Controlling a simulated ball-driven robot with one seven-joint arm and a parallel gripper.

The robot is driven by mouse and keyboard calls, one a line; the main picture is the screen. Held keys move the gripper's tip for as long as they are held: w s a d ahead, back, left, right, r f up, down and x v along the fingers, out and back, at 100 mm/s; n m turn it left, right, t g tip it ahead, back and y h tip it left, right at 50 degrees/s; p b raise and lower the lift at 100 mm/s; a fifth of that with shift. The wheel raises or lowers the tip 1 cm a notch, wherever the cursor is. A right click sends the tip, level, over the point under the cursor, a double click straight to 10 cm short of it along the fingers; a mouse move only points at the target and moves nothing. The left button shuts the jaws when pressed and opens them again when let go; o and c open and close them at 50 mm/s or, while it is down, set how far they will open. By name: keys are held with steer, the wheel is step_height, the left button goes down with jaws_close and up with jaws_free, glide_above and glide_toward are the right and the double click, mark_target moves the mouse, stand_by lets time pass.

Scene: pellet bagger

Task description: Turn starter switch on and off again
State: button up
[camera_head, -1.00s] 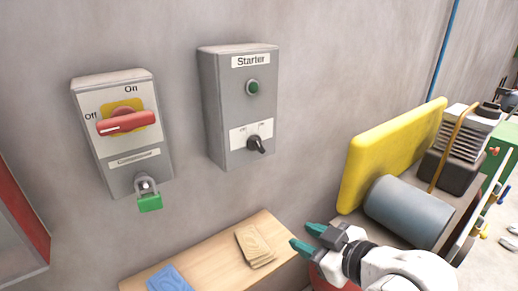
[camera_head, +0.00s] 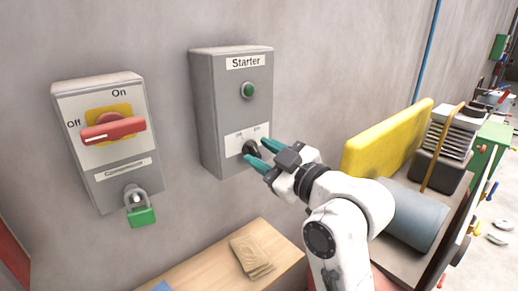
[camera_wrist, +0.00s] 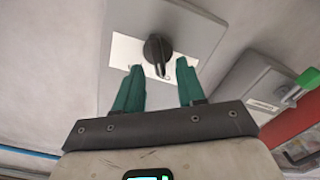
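The grey Starter box (camera_head: 208,120) hangs on the wall, with a round green button or lamp (camera_head: 249,90) near its top. Its black rotary starter switch (camera_head: 249,148) sits on a white label at the lower front. My gripper (camera_head: 257,154) is at the switch, its teal fingers apart, and partly hides it in the head view. In the wrist view the switch (camera_wrist: 158,52) lies just beyond and between the open fingertips (camera_wrist: 160,70). No grip on it shows there. The wrist view is upside down, and the label's words are not readable there.
Left of the starter is a grey box (camera_head: 100,180) with a red rotary handle (camera_head: 113,131) and a padlock with a green body (camera_head: 142,217). A wooden surface (camera_head: 215,262) with stacked pieces (camera_head: 252,256) lies below. A yellow guard (camera_head: 385,138) and machinery stand at right.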

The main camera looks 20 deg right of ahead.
steer(key=shift+x, duration=0.85)
steer(key=shift+c, duration=0.2)
jaws_close()
